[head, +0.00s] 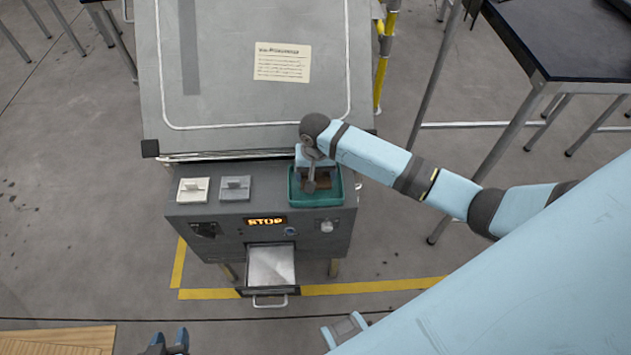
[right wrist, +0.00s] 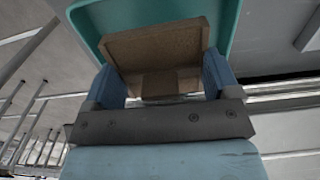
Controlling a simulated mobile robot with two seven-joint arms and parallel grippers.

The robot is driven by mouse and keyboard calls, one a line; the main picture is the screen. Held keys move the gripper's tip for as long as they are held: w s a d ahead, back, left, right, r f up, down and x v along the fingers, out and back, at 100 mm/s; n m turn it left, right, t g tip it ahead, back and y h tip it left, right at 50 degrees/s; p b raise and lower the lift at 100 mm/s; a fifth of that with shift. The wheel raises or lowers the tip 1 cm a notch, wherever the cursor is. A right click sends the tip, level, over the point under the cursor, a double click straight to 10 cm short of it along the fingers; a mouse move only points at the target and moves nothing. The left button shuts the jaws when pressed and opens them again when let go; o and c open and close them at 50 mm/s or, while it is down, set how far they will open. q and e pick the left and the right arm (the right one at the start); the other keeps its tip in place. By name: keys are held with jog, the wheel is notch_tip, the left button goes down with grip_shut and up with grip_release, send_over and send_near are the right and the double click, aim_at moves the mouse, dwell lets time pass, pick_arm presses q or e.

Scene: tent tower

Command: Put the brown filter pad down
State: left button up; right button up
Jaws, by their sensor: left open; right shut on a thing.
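The brown filter pad (right wrist: 155,45) is between the blue fingers of my right gripper (right wrist: 162,78), which is shut on it. In the head view the pad (head: 323,182) shows partly beneath my right gripper (head: 314,178), over the teal tray (head: 322,200). The tray also shows behind the pad in the right wrist view (right wrist: 88,18). I cannot tell whether the pad touches the tray floor. My left gripper (head: 170,342) is open and empty at the bottom edge of the head view, away from the machine.
The tray stands at the right end of the grey machine's top (head: 266,198). A whitish pad (head: 193,190) and a grey pad (head: 235,188) lie to its left. A dark table (head: 560,40) stands at right.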

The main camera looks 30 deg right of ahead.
notch_tip(320, 180, down, 4)
jog(key=shift+f, duration=0.1)
dwell(0.4)
jog(key=o, duration=0.8)
jog(key=shift+f, duration=0.1)
